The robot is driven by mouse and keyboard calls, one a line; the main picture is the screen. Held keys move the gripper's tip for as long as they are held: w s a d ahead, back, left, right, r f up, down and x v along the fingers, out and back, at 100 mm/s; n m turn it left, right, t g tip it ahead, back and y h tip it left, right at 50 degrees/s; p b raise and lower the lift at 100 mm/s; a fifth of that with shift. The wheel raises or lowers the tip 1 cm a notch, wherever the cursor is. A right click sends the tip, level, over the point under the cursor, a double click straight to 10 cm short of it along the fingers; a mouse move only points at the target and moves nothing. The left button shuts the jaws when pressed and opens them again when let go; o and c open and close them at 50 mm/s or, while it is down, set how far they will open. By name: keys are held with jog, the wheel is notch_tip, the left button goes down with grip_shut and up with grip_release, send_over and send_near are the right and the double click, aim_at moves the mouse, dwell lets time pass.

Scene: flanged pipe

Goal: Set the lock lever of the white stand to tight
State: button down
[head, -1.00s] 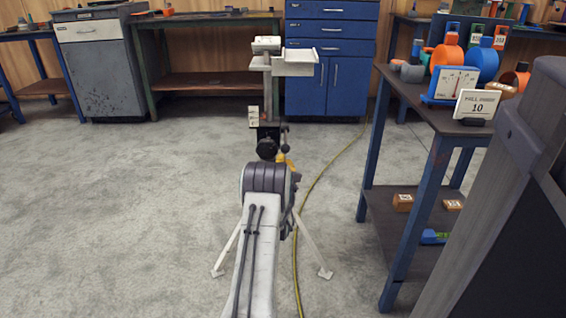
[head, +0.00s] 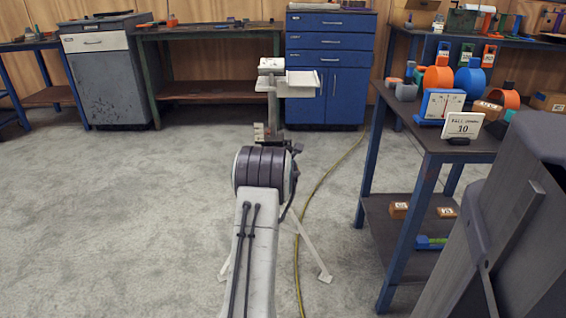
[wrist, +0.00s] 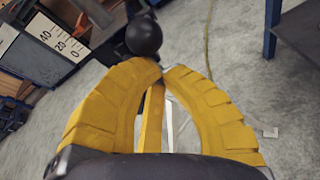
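The white stand (head: 300,84) is upright ahead of me in the head view, with a flat ledge at its top and splayed white legs (head: 312,255). My arm hides its middle. In the wrist view a black ball knob (wrist: 143,37), which looks like the lever's end, is just beyond my gripper (wrist: 162,68). Its yellow fingers are bowed, with their tips almost together and the knob outside them. A narrow yellow bar (wrist: 152,118) shows between the fingers; I cannot tell whether it is held. A scale plate (wrist: 62,40) marked 40, 20, 0 is at the left.
A blue cabinet (head: 331,60) and a workbench (head: 205,90) are behind. A yellow cable (head: 318,180) crosses the floor. The left floor is clear.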

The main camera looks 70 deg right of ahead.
aim_at(289, 146)
jog(key=shift+r, duration=0.5)
jog(key=shift+d+r, duration=0.2)
jog(key=shift+r, duration=0.35)
jog(key=shift+d+r, duration=0.15)
jog(key=shift+r, duration=0.65)
